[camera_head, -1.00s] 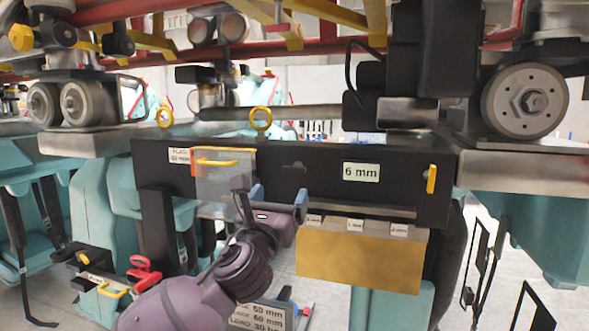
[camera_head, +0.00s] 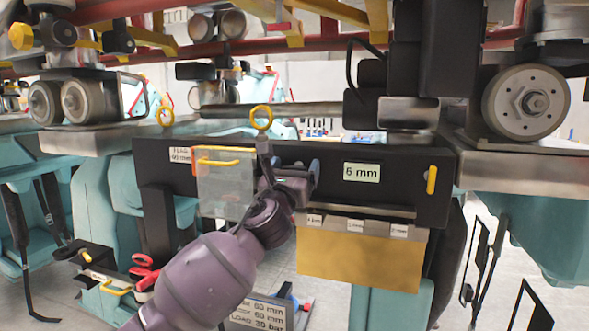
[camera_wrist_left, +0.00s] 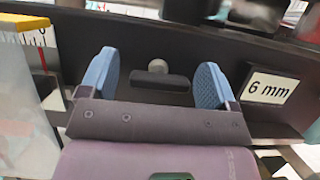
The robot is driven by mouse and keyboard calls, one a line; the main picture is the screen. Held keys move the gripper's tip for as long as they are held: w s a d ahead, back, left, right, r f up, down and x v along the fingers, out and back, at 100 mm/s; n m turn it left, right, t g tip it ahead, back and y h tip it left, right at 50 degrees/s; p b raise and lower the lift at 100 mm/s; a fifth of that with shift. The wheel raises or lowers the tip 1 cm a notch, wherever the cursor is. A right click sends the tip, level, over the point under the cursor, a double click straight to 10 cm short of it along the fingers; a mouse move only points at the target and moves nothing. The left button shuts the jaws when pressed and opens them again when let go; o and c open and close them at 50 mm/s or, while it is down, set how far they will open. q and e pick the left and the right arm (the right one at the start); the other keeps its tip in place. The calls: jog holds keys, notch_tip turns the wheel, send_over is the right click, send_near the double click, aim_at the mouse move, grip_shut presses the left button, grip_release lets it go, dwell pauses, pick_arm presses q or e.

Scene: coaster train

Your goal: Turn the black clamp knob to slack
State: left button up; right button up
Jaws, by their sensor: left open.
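The black clamp knob (camera_wrist_left: 160,83) shows in the left wrist view as a short dark bar, roughly level, with a round pale metal piece at its upper middle. It sits on the front of the black beam (camera_head: 400,165). My left gripper (camera_head: 294,166) is open in front of it. In the left wrist view its two blue-padded fingers (camera_wrist_left: 158,74) stand one on each side of the knob, with a gap to both its ends. In the head view the gripper mostly hides the knob. My right gripper is not in view.
A clear panel with a yellow handle (camera_head: 218,163) hangs just left of my gripper. A "6 mm" display (camera_head: 361,172) is on the beam to the right, with a yellow handle (camera_head: 432,180) beyond. A brass-coloured plate (camera_head: 360,260) hangs below.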

pick_arm(q)
jog(key=c, duration=0.9)
